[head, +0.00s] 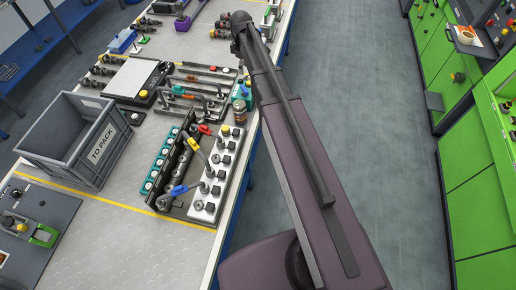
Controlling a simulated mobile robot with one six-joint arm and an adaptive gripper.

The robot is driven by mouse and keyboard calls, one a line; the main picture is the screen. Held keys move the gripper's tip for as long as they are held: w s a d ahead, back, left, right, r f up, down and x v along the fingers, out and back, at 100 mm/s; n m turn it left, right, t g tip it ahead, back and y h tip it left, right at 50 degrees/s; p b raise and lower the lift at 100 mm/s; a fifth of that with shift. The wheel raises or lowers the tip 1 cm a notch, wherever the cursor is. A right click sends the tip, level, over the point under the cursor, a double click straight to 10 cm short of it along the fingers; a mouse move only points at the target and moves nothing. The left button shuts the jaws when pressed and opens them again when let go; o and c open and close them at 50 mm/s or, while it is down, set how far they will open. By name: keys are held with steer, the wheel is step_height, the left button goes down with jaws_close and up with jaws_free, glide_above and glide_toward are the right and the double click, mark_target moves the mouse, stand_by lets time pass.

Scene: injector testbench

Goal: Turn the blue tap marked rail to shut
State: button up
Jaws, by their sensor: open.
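One blue handle (179,190) lies at the near end, by the white block with round fittings. My arm reaches up the picture along the bench's right edge, ending at a dark joint near the top. My gripper cannot be made out.
A grey "TO PACK" crate (60,157) stands on the left of the bench. A row of teal-topped parts (157,168) borders the fixture's left. Several fittings and trays fill the far bench. Bare bench lies at the front (150,245). Green cabinets (475,190) stand across the aisle.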

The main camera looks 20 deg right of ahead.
steer(key=s+a+f+m+b, duration=0.1)
steer(key=s+f+m+b, duration=1)
steer(key=s+f+b, duration=0.9)
steer(key=s+f, duration=0.1)
steer(key=s, duration=0.4)
steer(key=shift+a+m, duration=0.25)
steer(key=shift+m, duration=0.05)
steer(key=shift+r, duration=0.1)
stand_by(0.4)
step_height(320, 180, up, 22)
steer(key=n+p, duration=0.3)
steer(key=p, duration=1.9)
glide_above(244, 88)
steer(key=shift+s, duration=0.15)
steer(key=shift+f+b, duration=0.25)
steer(key=shift+b, duration=0.2)
step_height(244, 88, down, 13)
steer(key=b, duration=1.3)
steer(key=shift+f, duration=0.2)
